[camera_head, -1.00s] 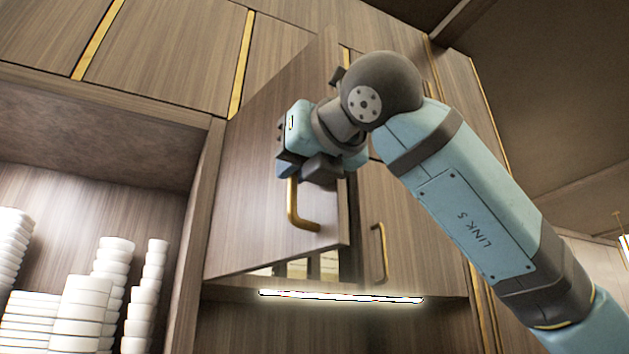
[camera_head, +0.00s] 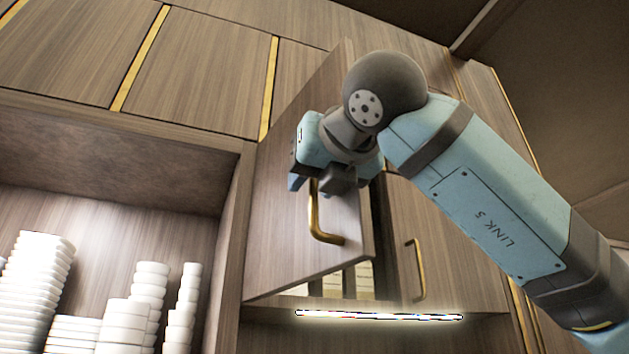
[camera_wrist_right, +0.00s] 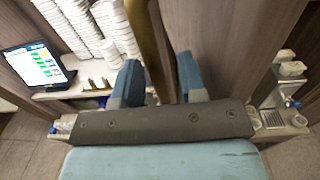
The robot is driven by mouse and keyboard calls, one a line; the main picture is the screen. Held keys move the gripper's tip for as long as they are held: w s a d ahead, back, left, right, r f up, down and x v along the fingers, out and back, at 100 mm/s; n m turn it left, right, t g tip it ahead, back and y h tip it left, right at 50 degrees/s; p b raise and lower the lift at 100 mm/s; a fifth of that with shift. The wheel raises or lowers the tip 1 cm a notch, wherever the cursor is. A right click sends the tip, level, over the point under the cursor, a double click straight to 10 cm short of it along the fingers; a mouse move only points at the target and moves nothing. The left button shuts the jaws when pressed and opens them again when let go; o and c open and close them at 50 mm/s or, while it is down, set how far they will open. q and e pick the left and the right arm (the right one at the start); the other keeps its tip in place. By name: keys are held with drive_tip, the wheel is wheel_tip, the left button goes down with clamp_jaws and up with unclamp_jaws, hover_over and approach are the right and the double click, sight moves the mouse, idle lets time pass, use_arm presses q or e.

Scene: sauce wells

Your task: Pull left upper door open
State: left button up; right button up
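The left upper door (camera_head: 285,225) is a brown wood panel. It stands partly open, swung out on its left side, with a gap at its right edge showing the cabinet inside. Its brass bar handle (camera_head: 316,225) is near the free edge. My right gripper (camera_head: 322,183) is at the upper part of this handle. The exact finger contact is hard to see. My left gripper is in neither view.
The right upper door (camera_head: 450,250) with its own brass handle (camera_head: 416,270) is shut. A light strip (camera_head: 380,316) runs below. White stacked dishes (camera_head: 125,325) fill the open shelf at left. A tablet-like screen (camera_wrist_right: 38,66) shows in the wrist view.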

drive_tip(key=shift+s, duration=0.1)
use_arm(q)
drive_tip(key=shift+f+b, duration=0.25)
drive_tip(key=shift+b, duration=0.5)
use_arm(e)
drive_tip(key=v, duration=1.3)
drive_tip(key=shift+s, duration=0.35)
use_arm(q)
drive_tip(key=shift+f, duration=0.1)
